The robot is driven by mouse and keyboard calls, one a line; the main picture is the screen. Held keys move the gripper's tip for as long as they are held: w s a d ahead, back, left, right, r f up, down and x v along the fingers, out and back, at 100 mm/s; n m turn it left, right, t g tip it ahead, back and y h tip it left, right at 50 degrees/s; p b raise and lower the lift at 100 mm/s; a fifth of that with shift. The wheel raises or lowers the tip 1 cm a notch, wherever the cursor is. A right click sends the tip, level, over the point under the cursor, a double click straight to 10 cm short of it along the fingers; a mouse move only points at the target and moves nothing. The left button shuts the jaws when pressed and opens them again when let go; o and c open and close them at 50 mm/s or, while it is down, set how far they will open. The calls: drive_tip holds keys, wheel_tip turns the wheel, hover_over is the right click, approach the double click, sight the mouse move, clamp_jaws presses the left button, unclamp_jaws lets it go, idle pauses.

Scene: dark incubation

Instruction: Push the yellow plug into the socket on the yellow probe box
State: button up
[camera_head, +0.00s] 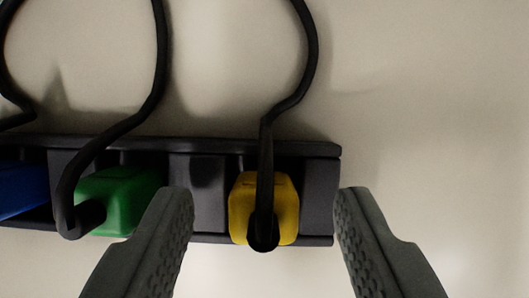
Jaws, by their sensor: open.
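The yellow plug (281,205) sits in the dark holder strip (205,212) near its right end. A black cable (266,150) leaves the plug's near end and loops up over it. My gripper (262,208) is open, with one grey finger to the left of the plug and one to the right. Gaps show between the plug and both fingers, so nothing is held. The yellow probe box and its socket are not in view.
A green plug (125,190) with its own black cable (135,120) sits to the left, close to my left finger. A blue plug (22,190) is at the far left edge. The pale surface (440,130) on the right is clear.

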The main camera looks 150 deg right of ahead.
sight(265, 241)
drive_tip(key=shift+w+f, duration=0.1)
drive_tip(key=shift+f, duration=0.1)
drive_tip(key=c, duration=1)
drive_tip(key=shift+r, duration=0.15)
wheel_tip(265, 241, up, 10)
drive_tip(key=shift+f, duration=0.1)
